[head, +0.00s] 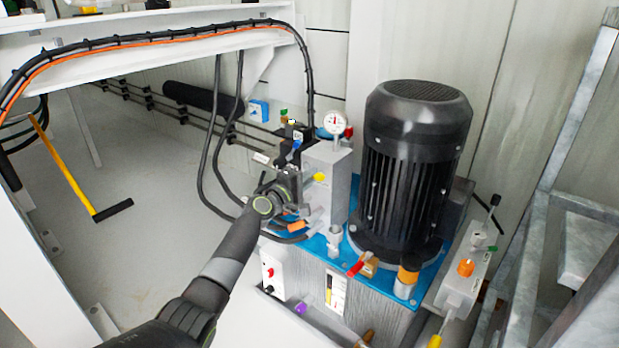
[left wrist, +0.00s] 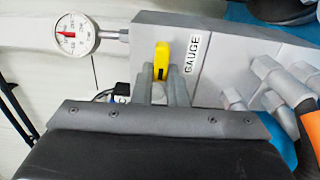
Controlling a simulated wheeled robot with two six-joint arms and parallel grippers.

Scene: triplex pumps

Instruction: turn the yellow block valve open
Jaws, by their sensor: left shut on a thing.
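The yellow block valve handle (head: 319,177) is on the front of the grey metal block (head: 325,160), beside the black motor. In the left wrist view the yellow handle (left wrist: 162,61) stands upright in that picture, beside a label reading GAUGE. My left gripper (head: 305,182) reaches in from the left, and its narrow fingers (left wrist: 160,90) are shut on the yellow handle. The fingers hide the handle's lower part. My right gripper is in neither view.
A dial gauge (head: 335,122) rises from the block. A large black motor (head: 415,160) stands right of it on the blue plate (head: 322,246). Hoses hang just left of the block. A red-handled valve (head: 356,268) sits in front.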

